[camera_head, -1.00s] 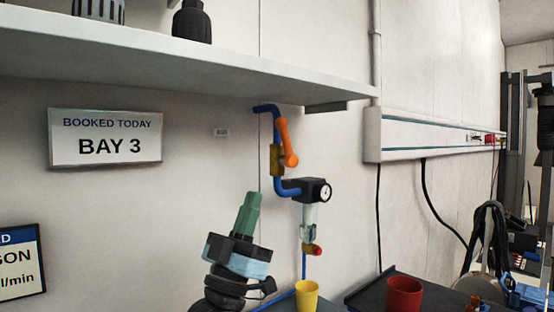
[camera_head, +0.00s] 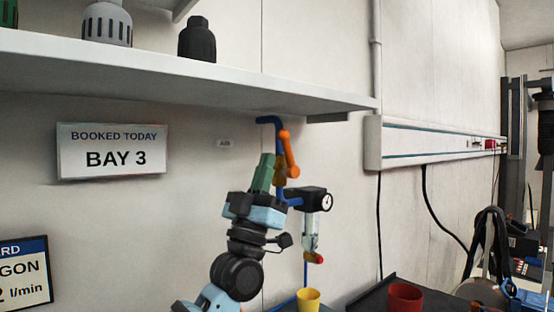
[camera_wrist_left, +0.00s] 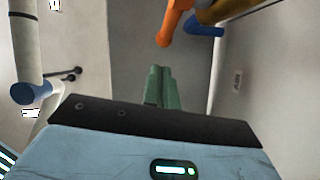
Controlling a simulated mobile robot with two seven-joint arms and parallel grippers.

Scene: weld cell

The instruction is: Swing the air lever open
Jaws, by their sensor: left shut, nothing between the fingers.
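The orange air lever (camera_head: 288,154) sits on a brass valve (camera_head: 279,177) in a blue pipe (camera_head: 268,121) on the wall, below the shelf. The lever hangs downward, slightly slanted. It also shows in the left wrist view (camera_wrist_left: 171,24), with part of the brass body (camera_wrist_left: 222,10) and blue pipe (camera_wrist_left: 206,31). My left gripper (camera_head: 268,160) points up with its green fingers closed and empty, just left of the lever and partly covering the valve. In the left wrist view the fingertips (camera_wrist_left: 159,70) are together, below and left of the lever's end, apparently not touching. My right gripper is not in view.
The shelf (camera_head: 190,78) overhangs above. A yellow cup (camera_head: 308,300) and red cup (camera_head: 404,298) stand below.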

